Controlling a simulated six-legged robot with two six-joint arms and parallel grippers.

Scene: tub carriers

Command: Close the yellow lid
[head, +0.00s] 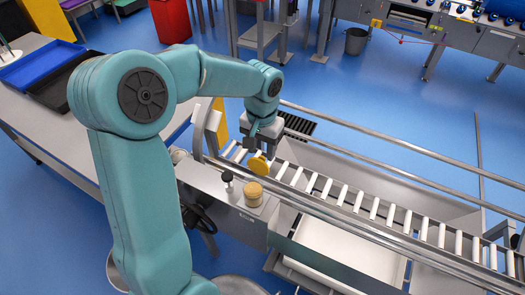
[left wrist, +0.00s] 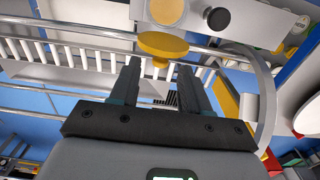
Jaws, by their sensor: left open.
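The yellow lid (head: 259,165) is a round disc, tilted up at the near side of the roller conveyor. It also shows in the left wrist view (left wrist: 163,45), just beyond the fingertips. A round tan-yellow piece (head: 254,193) sits below it on a grey housing; in the left wrist view it is at the top edge (left wrist: 167,10). Whether a hinge joins the two is not clear. My left gripper (head: 262,150) is open and empty, with its fingers (left wrist: 160,78) pointing at the lid. Contact with the lid cannot be told. My right gripper is not in view.
A black knob (head: 227,177) stands on the housing left of the tan piece. Metal rails (head: 360,212) run along the roller conveyor (head: 330,188). A table with blue and black trays (head: 38,62) is at the left.

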